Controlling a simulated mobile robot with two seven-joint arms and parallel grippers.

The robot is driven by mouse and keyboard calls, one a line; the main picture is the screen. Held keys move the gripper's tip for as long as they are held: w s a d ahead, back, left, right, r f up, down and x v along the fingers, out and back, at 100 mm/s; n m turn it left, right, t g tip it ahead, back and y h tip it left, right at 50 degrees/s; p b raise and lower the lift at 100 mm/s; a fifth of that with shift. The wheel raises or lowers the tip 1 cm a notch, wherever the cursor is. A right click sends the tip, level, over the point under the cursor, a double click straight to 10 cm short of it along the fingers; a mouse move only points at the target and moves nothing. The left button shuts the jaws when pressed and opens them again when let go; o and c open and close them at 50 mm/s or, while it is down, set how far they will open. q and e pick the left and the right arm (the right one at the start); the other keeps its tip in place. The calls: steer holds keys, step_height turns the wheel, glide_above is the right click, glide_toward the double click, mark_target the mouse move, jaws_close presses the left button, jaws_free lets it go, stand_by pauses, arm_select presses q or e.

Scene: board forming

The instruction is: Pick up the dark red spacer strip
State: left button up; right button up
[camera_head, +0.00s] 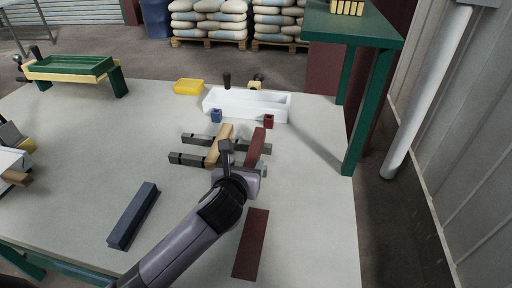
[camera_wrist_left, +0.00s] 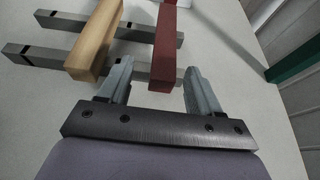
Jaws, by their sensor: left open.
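A dark red strip (camera_head: 257,142) lies across two grey rails in the middle of the table, right of a tan wooden strip (camera_head: 219,144). In the left wrist view the dark red strip (camera_wrist_left: 165,45) stands ahead, its near end between the lines of my fingers. My left gripper (camera_head: 243,160) is open and empty at the near end of this strip; it also shows in the wrist view (camera_wrist_left: 158,68). I cannot tell whether a finger touches it. A second, flat dark red piece (camera_head: 251,245) lies on the table nearer me. My right gripper is not in view.
The grey rails (camera_head: 188,159) lie crosswise under the strips. A dark blue bar (camera_head: 133,216) lies front left. The table's right side is clear.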

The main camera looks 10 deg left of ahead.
mark_target(251, 159)
arm_select(q)
steer(key=shift+d+x, duration=0.15)
steer(key=shift+x, duration=1.3)
steer(key=shift+d+x, duration=0.15)
steer(key=shift+x, duration=1.25)
steer(key=c, duration=1.1)
steer(key=shift+r, duration=0.1)
step_height(251, 159, up, 20)
steer(key=shift+f, duration=0.1)
steer(key=o, duration=0.5)
steer(key=c, duration=0.5)
